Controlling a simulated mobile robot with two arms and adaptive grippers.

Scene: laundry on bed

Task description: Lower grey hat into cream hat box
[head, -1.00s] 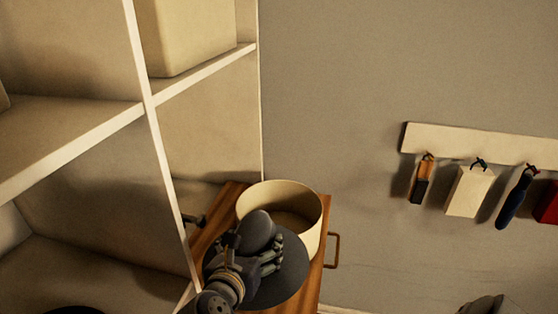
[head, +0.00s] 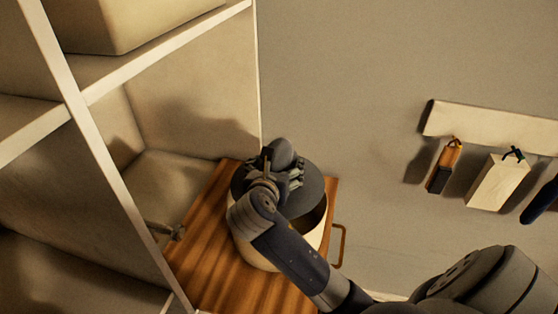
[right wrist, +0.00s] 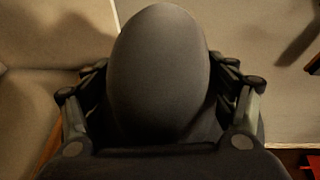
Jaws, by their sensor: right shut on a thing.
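The grey hat has a rounded crown (head: 280,152) and a wide flat brim (head: 314,188). My right gripper (head: 279,174) is shut on the hat's crown; in the right wrist view its fingers (right wrist: 160,88) press on both sides of the crown (right wrist: 162,60). The cream hat box (head: 317,240) stands open below, with the brim over the far part of its mouth. A dark strip of its inside shows at the right. My forearm hides part of the box. I cannot tell whether the brim touches the rim. My left gripper is not in view.
The box stands on a striped wooden top (head: 205,262) with a bar handle (head: 339,246) at its right. A pale shelf unit (head: 100,150) with a metal fitting (head: 166,229) is close at the left. A wall rack (head: 490,131) with hanging items is at the right.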

